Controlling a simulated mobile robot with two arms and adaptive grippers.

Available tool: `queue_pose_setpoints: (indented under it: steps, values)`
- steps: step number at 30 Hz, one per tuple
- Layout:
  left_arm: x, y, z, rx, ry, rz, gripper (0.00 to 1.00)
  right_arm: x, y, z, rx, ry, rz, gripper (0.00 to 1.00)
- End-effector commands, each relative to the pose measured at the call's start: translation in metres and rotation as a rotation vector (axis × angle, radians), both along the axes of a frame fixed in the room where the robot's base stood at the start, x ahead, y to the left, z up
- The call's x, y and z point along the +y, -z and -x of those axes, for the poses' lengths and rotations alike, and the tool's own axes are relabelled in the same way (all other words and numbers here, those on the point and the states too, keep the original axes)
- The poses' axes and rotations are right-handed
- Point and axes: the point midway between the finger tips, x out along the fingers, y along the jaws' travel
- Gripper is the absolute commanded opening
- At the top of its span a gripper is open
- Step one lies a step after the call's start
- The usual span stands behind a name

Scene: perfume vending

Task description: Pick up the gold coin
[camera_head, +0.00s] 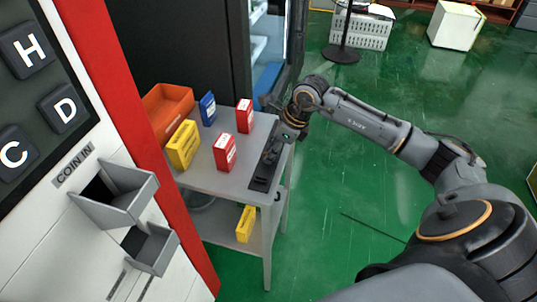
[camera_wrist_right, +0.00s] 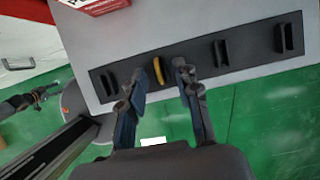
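The gold coin (camera_wrist_right: 158,70) stands on edge in a slot of a black holder (camera_wrist_right: 262,58) in the right wrist view. The holder also shows in the head view (camera_head: 262,184), along the right edge of the grey table. My right gripper (camera_wrist_right: 160,79) is open, with one finger on each side of the coin and gaps still visible. In the head view my right gripper (camera_head: 273,150) is over the holder, and the coin cannot be made out there. A small dark arm-like shape at the wrist view's left edge seems to be my left gripper (camera_wrist_right: 48,94); its fingers are unclear.
Red boxes (camera_head: 225,152), a yellow box (camera_head: 184,145), a blue box (camera_head: 208,108) and an orange bin (camera_head: 166,108) stand on the table. The coin machine (camera_head: 60,215) is at left. Green floor right of the table is mostly clear.

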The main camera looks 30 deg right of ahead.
Motion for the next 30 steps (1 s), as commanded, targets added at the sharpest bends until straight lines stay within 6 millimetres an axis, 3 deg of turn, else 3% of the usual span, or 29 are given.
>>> queue_pose_setpoints:
  steps: [6, 11, 23, 30]
  values:
    - [0.001, 0.0, 0.001, 0.001, -0.001, -0.001, 0.4, 0.0, 0.001, 0.0, -0.001, 0.0, 0.001, 0.3]
    - [0.001, 0.0, 0.002, 0.003, -0.001, -0.002, 0.4, 0.0, 0.0, 0.0, -0.001, 0.0, 0.001, 0.0]
    - [0.001, 0.0, 0.003, 0.006, -0.002, -0.002, 0.4, 0.0, -0.001, 0.0, -0.001, 0.0, 0.0, 0.0]
    - [0.001, -0.013, 0.004, 0.006, -0.002, -0.002, 0.4, 0.0, -0.023, -0.001, -0.003, 0.001, 0.001, 0.0]
